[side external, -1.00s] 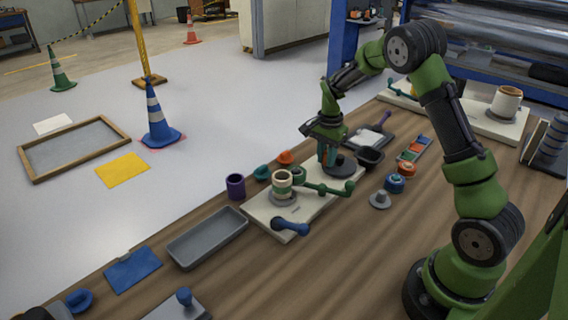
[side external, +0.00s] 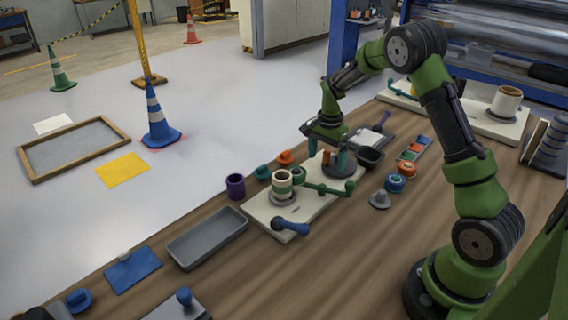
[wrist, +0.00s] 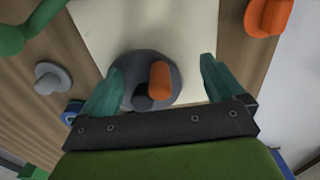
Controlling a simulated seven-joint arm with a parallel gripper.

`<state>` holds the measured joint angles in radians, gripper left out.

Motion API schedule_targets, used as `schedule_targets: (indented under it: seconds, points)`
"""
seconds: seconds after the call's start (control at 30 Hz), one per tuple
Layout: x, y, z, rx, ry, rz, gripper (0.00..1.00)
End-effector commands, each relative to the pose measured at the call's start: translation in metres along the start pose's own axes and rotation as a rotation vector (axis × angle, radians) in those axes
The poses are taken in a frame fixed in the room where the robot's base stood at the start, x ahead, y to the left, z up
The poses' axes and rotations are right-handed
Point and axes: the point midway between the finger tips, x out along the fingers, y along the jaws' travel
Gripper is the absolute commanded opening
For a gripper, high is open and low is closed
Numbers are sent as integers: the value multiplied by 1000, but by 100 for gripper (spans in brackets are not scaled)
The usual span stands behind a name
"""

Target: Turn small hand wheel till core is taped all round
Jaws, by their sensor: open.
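The small hand wheel (side external: 339,168) is a dark grey disc with an upright orange knob (wrist: 159,79), at the far end of a cream board (side external: 258,208). My gripper (side external: 327,155) is open above the wheel. In the wrist view its two teal fingers stand apart on either side of the knob, clear of it, and the wheel disc (wrist: 136,66) lies below. A cream core (side external: 282,178) with green bands stands on a grey round base at the board's near part. Its far side is hidden, so I cannot tell whether tape covers it all round.
A green arm with a ball end (side external: 328,190) lies between core and wheel. A blue handle (side external: 291,227) is at the board's near corner.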

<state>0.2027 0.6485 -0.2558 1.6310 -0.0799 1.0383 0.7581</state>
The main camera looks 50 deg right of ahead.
Motion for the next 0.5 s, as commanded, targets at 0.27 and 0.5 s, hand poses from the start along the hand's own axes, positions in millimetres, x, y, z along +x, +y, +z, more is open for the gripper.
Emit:
schedule_targets:
  seconds: [0.27, 0.5]
  points:
    - [-20, 0, 0, -1, 2, -2, 96]
    - [-39, -1, 0, -1, 2, -2, 96]
